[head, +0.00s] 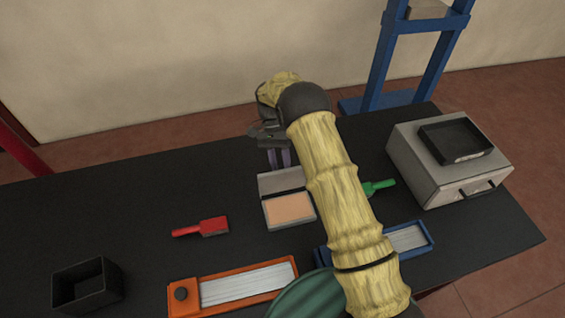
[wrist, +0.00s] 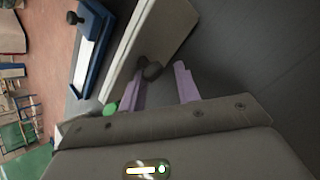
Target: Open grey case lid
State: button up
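The small grey case (head: 267,215) lies on the black table in the middle of the head view, with a peach-coloured inside showing. Its grey lid (head: 281,180) stands raised at the far side. My gripper (head: 279,160) is just behind the lid, with its purple fingers pointing down. In the wrist view my gripper (wrist: 160,72) has its fingers apart. A pale panel (wrist: 160,35), apparently part of the case, is beside the left finger. A dark rounded knob (wrist: 151,71) is near that fingertip; whether they touch is unclear.
A red brush (head: 213,226) lies left of the case, a green-handled tool (head: 378,187) right. An orange tray (head: 181,306) and a blue tray (head: 430,236) are in front. A large grey box (head: 410,165) bears a black tray (head: 430,140). A black bin (head: 112,290) stands front left.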

jog(key=o, duration=0.3)
jog(key=shift+s+a+f, duration=0.15)
jog(key=shift+a+f, duration=0.15)
jog(key=shift+f, duration=0.2)
jog(key=shift+d+r, duration=0.1)
jog(key=shift+d, duration=0.2)
